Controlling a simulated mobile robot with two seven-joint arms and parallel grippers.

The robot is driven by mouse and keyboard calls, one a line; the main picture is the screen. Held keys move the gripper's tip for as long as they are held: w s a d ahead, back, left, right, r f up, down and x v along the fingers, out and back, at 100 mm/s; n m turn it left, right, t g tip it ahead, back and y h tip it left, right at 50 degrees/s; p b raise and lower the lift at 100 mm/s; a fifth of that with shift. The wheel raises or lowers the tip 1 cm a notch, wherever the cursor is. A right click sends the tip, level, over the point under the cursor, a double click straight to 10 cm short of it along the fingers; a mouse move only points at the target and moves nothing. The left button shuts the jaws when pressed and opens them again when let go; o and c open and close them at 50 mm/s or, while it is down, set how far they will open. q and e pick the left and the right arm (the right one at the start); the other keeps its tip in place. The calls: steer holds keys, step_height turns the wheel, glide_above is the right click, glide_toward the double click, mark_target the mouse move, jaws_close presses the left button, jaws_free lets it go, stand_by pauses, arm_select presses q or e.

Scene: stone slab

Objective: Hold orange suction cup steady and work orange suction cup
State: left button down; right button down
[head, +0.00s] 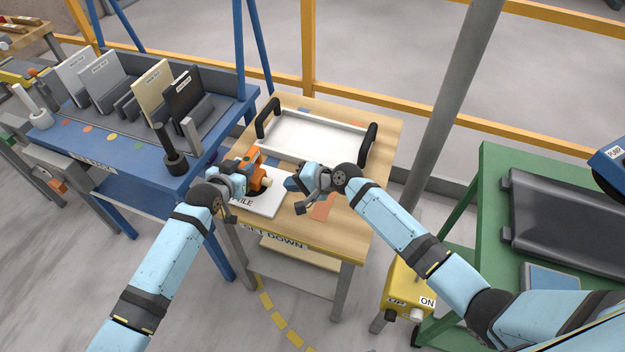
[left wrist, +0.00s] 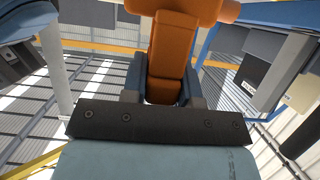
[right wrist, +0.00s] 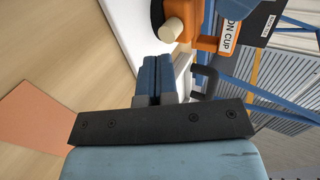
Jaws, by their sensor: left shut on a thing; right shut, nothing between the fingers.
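The orange suction cup tool (head: 256,174) stands on a white tile (head: 262,204) on the wooden table. My left gripper (head: 240,178) is shut on the orange suction cup from the left. In the left wrist view its orange body (left wrist: 175,50) runs up between my two blue fingers. My right gripper (head: 293,185) is shut and empty, just right of the tool and apart from it. In the right wrist view my fingers (right wrist: 157,75) are together, pointing toward the tile. There the tool's orange body with a label (right wrist: 207,42) and a pale knob (right wrist: 172,29) show above right of them.
A white tray with black handles (head: 312,137) lies behind on the table (head: 385,125). An orange-brown patch (head: 323,207) marks the tabletop at right. A blue rack with upright slabs (head: 110,165) stands left, a green bench (head: 490,190) right, and a grey post (head: 455,95) between.

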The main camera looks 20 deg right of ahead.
mark_target(271, 183)
steer(key=v, duration=0.7)
steer(key=shift+s+d+r, duration=0.2)
steer(key=shift+d, duration=0.1)
stand_by(0.7)
steer(key=shift+s+d, duration=0.65)
steer(key=shift+d, duration=0.15)
steer(key=shift+a, duration=0.1)
steer(key=x, duration=0.8)
steer(key=r+x, duration=0.1)
steer(key=x, duration=0.3)
steer(key=shift+w+a, duration=0.7)
steer(key=shift+a, duration=0.15)
